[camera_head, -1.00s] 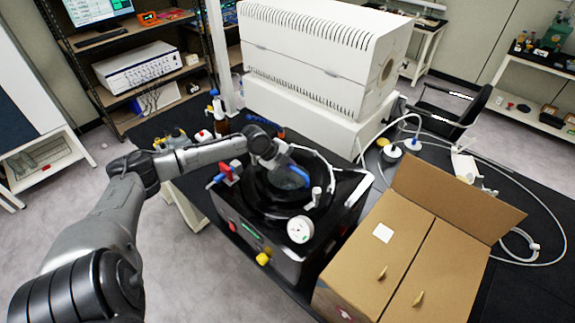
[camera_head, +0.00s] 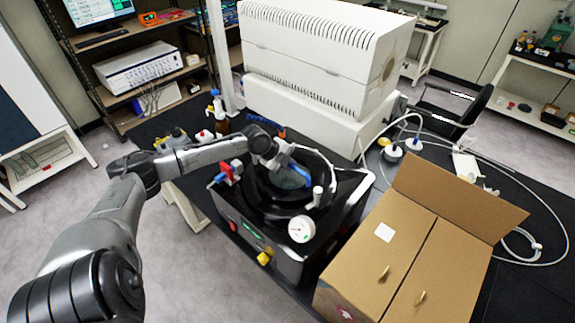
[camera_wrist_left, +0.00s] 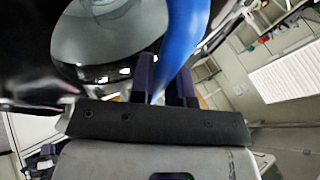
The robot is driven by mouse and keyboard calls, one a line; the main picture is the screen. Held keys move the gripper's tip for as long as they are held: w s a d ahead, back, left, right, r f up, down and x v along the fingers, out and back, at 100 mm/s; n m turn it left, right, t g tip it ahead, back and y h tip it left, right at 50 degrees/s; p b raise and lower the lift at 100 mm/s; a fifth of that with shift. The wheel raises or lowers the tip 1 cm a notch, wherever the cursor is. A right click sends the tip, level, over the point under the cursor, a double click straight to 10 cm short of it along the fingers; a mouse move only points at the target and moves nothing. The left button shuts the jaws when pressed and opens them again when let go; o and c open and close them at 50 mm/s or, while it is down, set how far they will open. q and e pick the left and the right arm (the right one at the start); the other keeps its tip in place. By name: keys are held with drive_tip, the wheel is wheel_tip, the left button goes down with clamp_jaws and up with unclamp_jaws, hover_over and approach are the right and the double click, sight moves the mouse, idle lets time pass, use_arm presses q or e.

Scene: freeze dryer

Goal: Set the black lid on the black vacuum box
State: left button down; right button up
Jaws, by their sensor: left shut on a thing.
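The black vacuum box (camera_head: 240,228) stands on the black bench, with a white dial gauge and a red and blue valve on it. The round black lid (camera_head: 262,192), with a clear window (camera_head: 290,180) in its middle, is over the top of the box. Whether it rests on the box or hangs just above, I cannot tell. My left gripper (camera_head: 281,164) is shut on the blue handle (camera_head: 300,172) of the lid. In the left wrist view the handle (camera_wrist_left: 182,45) passes between the dark fingers (camera_wrist_left: 163,82), beside the glassy window (camera_wrist_left: 105,35). My right gripper is out of view.
Bottles (camera_head: 218,115) stand at the back left. White tubing (camera_head: 535,260) lies on the bench at right.

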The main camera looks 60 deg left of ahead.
use_arm(q)
drive_tip(key=shift+s+f, duration=0.15)
drive_tip(key=shift+f, duration=0.45)
drive_tip(key=shift+s+f, duration=0.15)
drive_tip(key=shift+f, duration=0.4)
drive_tip(key=c, duration=1)
unclamp_jaws()
drive_tip(key=shift+f, duration=0.1)
drive_tip(key=shift+a+r, duration=0.1)
drive_tip(key=shift+r, duration=0.2)
drive_tip(key=v, duration=0.2)
drive_tip(key=p+v, duration=0.1)
drive_tip(key=v, duration=0.2)
drive_tip(key=p+v, duration=0.1)
drive_tip(key=v, duration=0.2)
drive_tip(key=shift+w+r, duration=0.35)
drive_tip(key=shift+r, duration=0.05)
drive_tip(key=p+v, duration=0.1)
drive_tip(key=v, duration=0.2)
drive_tip(key=p+v, duration=0.1)
drive_tip(key=v, duration=0.2)
drive_tip(key=shift+r, duration=0.5)
